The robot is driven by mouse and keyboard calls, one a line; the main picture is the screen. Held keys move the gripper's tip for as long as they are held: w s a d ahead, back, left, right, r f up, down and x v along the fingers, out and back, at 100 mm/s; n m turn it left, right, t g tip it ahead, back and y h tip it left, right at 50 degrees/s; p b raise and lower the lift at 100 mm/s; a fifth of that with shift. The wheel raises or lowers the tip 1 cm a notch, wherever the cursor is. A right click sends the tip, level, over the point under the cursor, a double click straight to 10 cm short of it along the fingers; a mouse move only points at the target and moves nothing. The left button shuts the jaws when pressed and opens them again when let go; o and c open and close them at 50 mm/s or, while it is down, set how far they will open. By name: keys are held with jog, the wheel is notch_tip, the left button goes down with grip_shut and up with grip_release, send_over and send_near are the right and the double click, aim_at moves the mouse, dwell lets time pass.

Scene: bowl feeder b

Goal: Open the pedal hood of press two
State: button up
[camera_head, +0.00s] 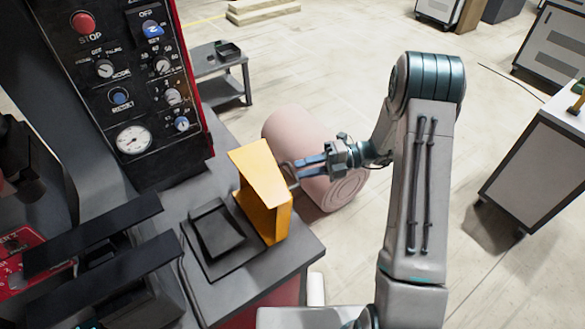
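The yellow pedal hood (262,180) stands on the grey base of the press, at the right edge of a black pedal (217,229). The pedal shows uncovered to its left. A small grey handle (290,174) sticks out from the hood's right side. My gripper (303,167) reaches in from the right, its two blue fingers level with this handle. A gap shows between the fingers, so they look open. Whether the fingertips touch the handle I cannot tell.
The control panel (125,85) with knobs and a red stop button rises at upper left. A large pinkish roll (300,140) lies on the floor behind my gripper. A grey table (222,80) stands beyond. Grey cabinets stand at right. The floor between is clear.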

aim_at(292, 170)
jog(key=shift+x, duration=1.85)
